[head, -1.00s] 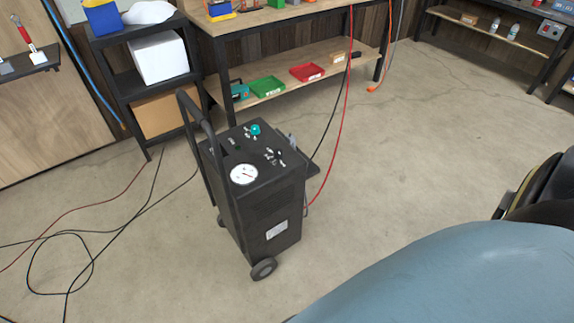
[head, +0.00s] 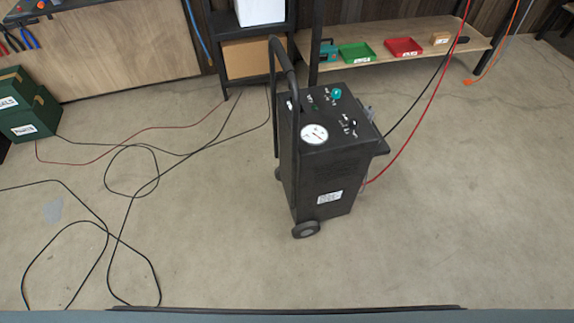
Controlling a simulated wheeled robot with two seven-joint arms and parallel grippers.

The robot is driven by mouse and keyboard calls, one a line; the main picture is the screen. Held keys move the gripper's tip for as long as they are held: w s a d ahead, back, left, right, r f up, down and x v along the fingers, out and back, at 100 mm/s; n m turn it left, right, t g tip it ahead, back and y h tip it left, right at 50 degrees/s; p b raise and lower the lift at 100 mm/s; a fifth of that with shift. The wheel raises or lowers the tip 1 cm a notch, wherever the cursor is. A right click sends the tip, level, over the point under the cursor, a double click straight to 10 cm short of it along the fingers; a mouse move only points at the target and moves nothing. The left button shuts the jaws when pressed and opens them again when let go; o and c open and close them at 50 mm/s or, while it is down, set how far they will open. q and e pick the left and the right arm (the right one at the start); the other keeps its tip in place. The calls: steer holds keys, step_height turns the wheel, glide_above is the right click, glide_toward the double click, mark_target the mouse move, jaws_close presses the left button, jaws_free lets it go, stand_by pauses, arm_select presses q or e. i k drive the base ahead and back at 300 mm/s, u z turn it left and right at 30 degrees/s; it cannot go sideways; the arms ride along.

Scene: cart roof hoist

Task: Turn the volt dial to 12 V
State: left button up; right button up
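A black wheeled charger cart (head: 325,175) stands upright on the floor, a little right of the middle of the head view. Its top panel carries a round white gauge (head: 314,134), a teal knob (head: 337,93) and a black knob (head: 352,124) with small white marks around it. The marks are too small to read, so I cannot tell which knob is the volt dial or where it points. A tall black handle (head: 283,60) rises at the cart's left side. Neither of my grippers is in view.
Black cables (head: 120,235) lie looped on the floor at the left. A red cable (head: 425,115) runs down to the cart's right side. A shelf (head: 385,62) with green and red trays stands behind.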

mark_target(353, 123)
steer(key=k, duration=0.45)
steer(key=u, duration=1)
steer(key=i, duration=1)
steer(key=z, duration=0.75)
steer(key=i, duration=0.5)
steer(key=z, duration=0.5)
